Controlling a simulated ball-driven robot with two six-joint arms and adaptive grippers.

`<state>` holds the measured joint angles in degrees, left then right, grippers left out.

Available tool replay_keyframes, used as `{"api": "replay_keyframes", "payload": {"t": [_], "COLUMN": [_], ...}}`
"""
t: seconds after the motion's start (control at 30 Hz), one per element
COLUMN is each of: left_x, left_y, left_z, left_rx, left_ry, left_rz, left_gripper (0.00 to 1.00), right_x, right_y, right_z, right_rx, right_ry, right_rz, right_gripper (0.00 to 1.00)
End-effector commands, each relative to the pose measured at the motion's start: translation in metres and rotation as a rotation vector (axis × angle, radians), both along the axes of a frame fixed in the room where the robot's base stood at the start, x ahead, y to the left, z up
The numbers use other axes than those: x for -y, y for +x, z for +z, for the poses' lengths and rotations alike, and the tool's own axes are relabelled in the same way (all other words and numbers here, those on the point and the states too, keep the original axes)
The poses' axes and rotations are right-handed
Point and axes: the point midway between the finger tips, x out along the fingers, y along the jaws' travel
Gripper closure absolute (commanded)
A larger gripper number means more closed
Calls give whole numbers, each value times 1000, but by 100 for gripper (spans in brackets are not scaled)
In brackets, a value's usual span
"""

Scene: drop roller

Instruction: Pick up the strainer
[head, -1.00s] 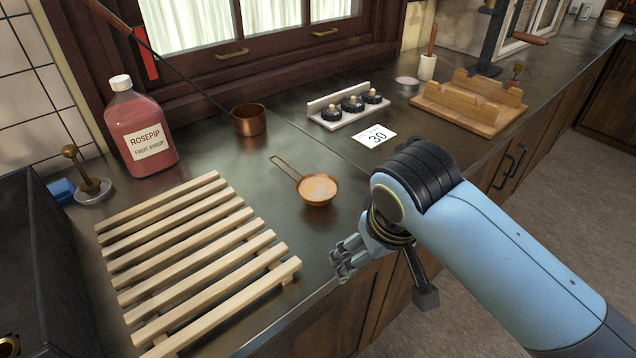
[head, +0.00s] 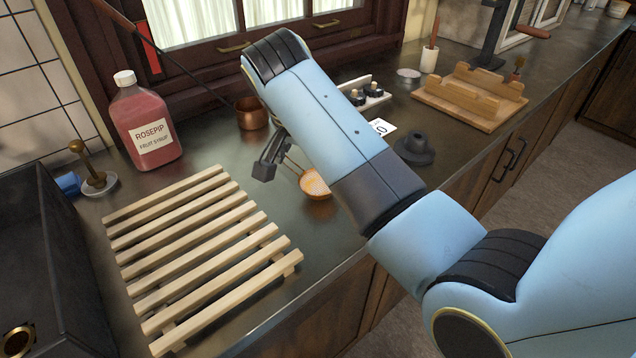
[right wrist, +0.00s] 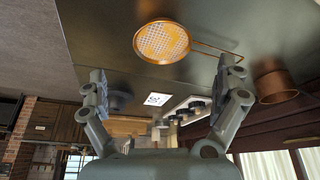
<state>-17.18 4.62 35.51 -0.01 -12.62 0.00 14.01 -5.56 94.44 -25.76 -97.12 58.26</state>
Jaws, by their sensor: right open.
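The strainer, a shallow orange mesh bowl with a thin wire handle, lies on the dark counter. In the head view, my right forearm covers part of its bowl (head: 314,185). In the right wrist view, the whole strainer (right wrist: 162,41) shows, with its handle running right. My right gripper (right wrist: 162,73) is open and empty, its two fingers spread wide. The bowl lies beyond the fingertips, apart from them, and the handle end appears near the right fingertip. My left gripper is not in view.
A copper pot (head: 251,113) stands behind the strainer; it also shows in the wrist view (right wrist: 274,84). A wooden slatted rack (head: 200,250) lies left. A syrup bottle (head: 146,125), number card (head: 381,127), dark knobbed piece (head: 414,149) and wooden stand (head: 470,98) are around.

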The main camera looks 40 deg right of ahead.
Motion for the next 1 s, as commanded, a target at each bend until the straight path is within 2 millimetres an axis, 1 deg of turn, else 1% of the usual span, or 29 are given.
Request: {"api": "replay_keyframes", "payload": {"t": [0.03, 0.1, 0.27, 0.43, 0.53, 0.63, 0.83, 1.0], "left_x": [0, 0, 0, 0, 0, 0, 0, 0], "left_y": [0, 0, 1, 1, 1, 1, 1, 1], "left_z": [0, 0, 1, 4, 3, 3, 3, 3], "left_rx": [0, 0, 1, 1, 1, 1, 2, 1], "left_ry": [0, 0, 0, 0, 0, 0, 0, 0], "left_rz": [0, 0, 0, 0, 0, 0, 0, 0], "left_gripper": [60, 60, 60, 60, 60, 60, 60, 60], "right_x": [3, 6, 9, 15, 20, 21, 21, 21], "right_y": [1, 3, 5, 11, 13, 14, 14, 14], "right_z": [-8, -15, -26, -52, -64, -69, -69, -69], "right_rx": [-1, 0, -1, -2, 0, 1, 2, 2], "right_ry": [-3, -1, -1, -1, -1, 0, 1, 1], "right_rz": [1, 2, 3, 2, 3, 3, 3, 3], "right_gripper": [0, 0, 0, 0, 0, 0, 0, 22]}}
